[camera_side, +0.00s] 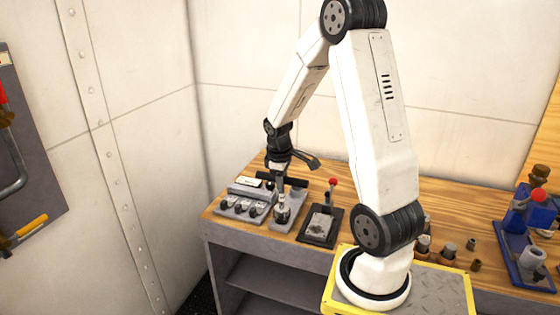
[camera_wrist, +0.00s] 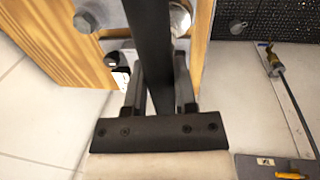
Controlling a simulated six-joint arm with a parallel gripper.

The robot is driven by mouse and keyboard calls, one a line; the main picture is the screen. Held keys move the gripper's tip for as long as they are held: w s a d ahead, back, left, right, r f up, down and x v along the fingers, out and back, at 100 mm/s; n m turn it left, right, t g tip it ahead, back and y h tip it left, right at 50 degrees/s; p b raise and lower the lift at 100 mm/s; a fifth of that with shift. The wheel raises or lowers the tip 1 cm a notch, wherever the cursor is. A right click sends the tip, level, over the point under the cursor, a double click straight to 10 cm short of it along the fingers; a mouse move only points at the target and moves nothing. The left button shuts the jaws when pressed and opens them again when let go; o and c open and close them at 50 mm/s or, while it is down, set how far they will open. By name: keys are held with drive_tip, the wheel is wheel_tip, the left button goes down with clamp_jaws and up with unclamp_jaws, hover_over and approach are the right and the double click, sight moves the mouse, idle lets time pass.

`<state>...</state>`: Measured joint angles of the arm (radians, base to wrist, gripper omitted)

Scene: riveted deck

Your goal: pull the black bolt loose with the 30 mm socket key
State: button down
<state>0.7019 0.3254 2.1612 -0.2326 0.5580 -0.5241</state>
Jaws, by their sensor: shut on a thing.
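My gripper (camera_side: 279,184) is over the left part of the workbench, pointing down. It is shut on a black bar, which looks like the cross handle of the socket key (camera_side: 295,181); the bar also runs between the fingers in the wrist view (camera_wrist: 148,45). Below the gripper, a metal piece (camera_side: 281,214) stands on a grey block (camera_side: 291,222). I cannot tell whether it is the key's socket or a bolt head. The black bolt cannot be made out clearly. The 30 mm size cannot be read.
A grey rack (camera_side: 233,213) with several round metal pieces and a white label stands just left. A dark plate with a red-knobbed lever (camera_side: 320,226) is close on the right. A blue vise (camera_side: 525,245) is far right. The back of the wooden bench top is mostly clear.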

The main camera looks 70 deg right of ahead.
drive_tip(key=shift+r, duration=1.9)
drive_tip(key=shift+d, duration=0.1)
